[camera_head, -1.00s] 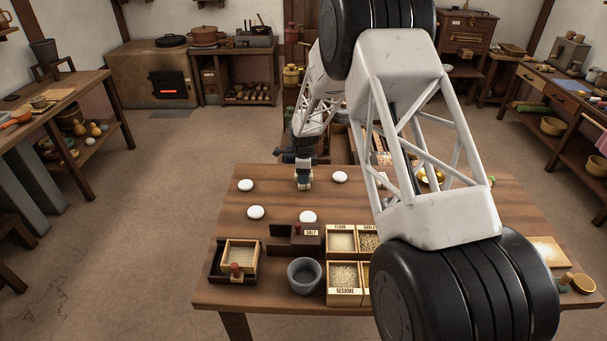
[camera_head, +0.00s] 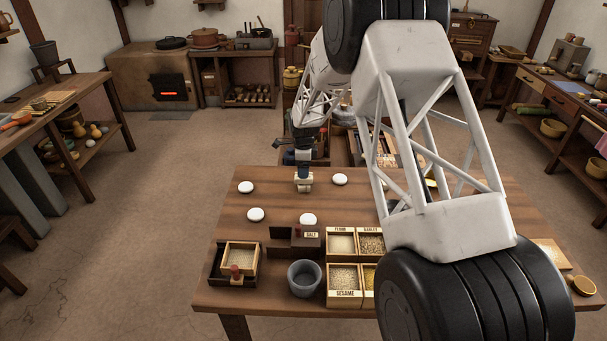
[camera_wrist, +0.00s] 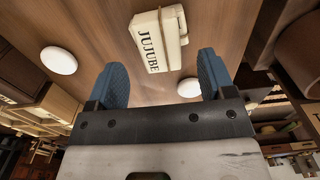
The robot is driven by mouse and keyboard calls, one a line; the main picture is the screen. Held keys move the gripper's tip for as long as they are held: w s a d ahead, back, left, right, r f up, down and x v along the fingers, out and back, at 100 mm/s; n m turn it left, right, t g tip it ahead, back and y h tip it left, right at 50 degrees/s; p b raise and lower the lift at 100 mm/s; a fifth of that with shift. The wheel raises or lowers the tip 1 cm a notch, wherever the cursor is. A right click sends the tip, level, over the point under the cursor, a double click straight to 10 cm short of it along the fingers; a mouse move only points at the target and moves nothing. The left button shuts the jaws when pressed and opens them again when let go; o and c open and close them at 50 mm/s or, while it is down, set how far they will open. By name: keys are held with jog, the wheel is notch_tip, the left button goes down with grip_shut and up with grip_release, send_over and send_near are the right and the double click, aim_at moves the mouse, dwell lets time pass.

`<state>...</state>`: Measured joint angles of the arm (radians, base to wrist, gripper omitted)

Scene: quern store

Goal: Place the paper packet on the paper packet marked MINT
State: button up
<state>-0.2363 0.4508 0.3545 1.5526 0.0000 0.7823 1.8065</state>
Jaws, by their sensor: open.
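A cream paper packet (camera_wrist: 158,42) printed JUJUBE lies on the wooden table in the wrist view, ahead of and between my fingers. A pale edge sticks out along its right side; I cannot tell whether this is a fold or a second packet under it. In the head view a small cream shape (camera_head: 303,183) shows just below my gripper (camera_head: 303,173). My gripper also shows in the wrist view (camera_wrist: 165,76), with its two blue fingers apart and nothing between the tips. No label reading MINT is readable in either view.
White round objects lie near the packet, one at the left (camera_head: 246,187), one at the right (camera_head: 340,179). Toward the table's front stand a dark box marked SALT (camera_head: 305,240), open grain boxes (camera_head: 343,299) and a grey pot (camera_head: 304,279). My arm hides much of the table's right side.

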notch_tip(320, 180, up, 8)
dwell(0.4)
jog(key=shift+f, duration=0.1)
dwell(0.6)
jog(key=s+d+r+n+t, duration=0.1)
jog(key=s+d+r+n, duration=0.3)
jog(key=s+d+r, duration=0.55)
jog(key=s+d+r+n, duration=0.5)
jog(key=s+r, duration=0.7)
jog(key=s, duration=0.5)
jog(key=s+d+n, duration=0.2)
jog(key=s+n, duration=0.1)
jog(key=s, duration=0.7)
jog(key=s+d+n+t, duration=0.1)
jog(key=s+d+n, duration=0.1)
jog(key=s, duration=0.9)
jog(key=s+d+n, duration=0.3)
jog(key=s, duration=0.7)
jog(key=shift+s+r+n+t, duration=0.2)
jog(key=shift+s+n+t, duration=0.1)
jog(key=shift+n, duration=0.1)
